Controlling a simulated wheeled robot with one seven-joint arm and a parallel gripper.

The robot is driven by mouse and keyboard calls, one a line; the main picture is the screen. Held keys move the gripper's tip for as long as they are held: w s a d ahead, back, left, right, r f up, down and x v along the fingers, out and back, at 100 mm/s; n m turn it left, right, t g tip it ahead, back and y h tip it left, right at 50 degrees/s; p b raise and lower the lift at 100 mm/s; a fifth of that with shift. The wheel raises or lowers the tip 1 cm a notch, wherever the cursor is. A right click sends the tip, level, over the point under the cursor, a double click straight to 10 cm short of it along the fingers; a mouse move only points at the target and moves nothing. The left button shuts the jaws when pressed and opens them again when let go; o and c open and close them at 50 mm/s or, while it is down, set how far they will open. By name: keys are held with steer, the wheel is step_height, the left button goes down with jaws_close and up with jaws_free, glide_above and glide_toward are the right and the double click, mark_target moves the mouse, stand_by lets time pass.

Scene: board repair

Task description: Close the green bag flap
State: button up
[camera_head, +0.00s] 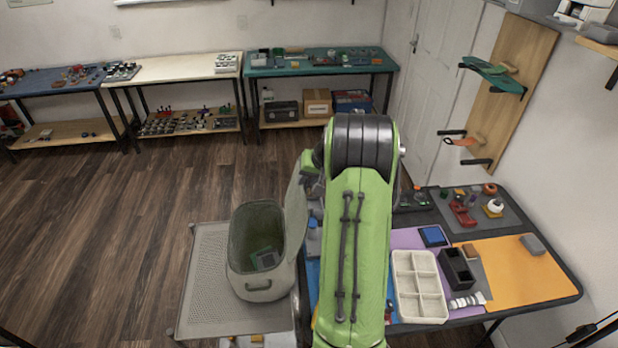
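The green bag (262,282) stands on a grey perforated platform at the left of my arm. Its top is open, and a dark green board (266,257) shows inside. The flap (297,207) stands raised along the bag's right edge. My green arm reaches forward over the table's left side and hides part of the flap's right side. My gripper is behind the arm, near the flap; its fingertips are hidden, so I cannot tell whether it touches the flap.
A table (562,287) at right holds a white divided tray (419,288), a black bin (457,268), an orange mat (515,292) and several small parts. The grey platform (205,290) has bare room left of the bag. Workbenches line the back wall. The wooden floor between is clear.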

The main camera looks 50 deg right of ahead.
steer(key=shift+c, duration=0.3)
jaws_close()
stand_by(1.1)
